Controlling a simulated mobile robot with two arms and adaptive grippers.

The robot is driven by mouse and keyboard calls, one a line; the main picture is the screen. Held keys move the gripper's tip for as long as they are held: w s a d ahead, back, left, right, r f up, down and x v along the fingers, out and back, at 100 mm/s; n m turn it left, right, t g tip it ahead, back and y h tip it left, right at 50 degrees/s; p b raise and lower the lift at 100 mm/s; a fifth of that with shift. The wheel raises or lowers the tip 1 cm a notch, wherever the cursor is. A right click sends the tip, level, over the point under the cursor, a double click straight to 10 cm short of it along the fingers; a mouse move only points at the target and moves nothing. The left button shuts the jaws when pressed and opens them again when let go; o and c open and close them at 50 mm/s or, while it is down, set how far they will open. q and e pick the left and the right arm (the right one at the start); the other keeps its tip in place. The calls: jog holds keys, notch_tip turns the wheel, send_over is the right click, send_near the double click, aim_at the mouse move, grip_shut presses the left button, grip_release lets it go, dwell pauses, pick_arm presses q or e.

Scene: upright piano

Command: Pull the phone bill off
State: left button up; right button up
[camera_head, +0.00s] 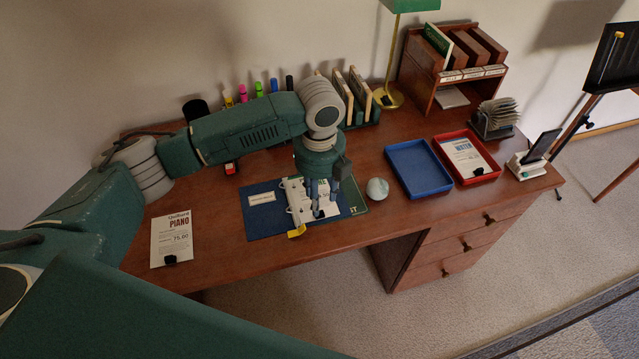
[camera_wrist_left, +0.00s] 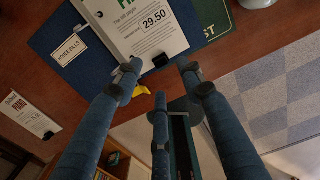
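In the head view the bill (camera_head: 297,196) is partly hidden by my left gripper (camera_head: 318,208). The left gripper's fingers (camera_wrist_left: 160,78) are spread with nothing between them, near the bill's front edge; whether they touch it, I cannot tell. My right gripper is not seen.
A blue tray (camera_head: 418,168) and a red tray (camera_head: 466,157) stand to the right. A piano bill (camera_head: 171,240) lies at left.

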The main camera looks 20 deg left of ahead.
aim_at(327, 208)
pick_arm(q)
notch_tip(327, 208, down, 6)
jog(key=shift+r, duration=0.1)
jog(key=shift+c, duration=0.3)
grip_shut()
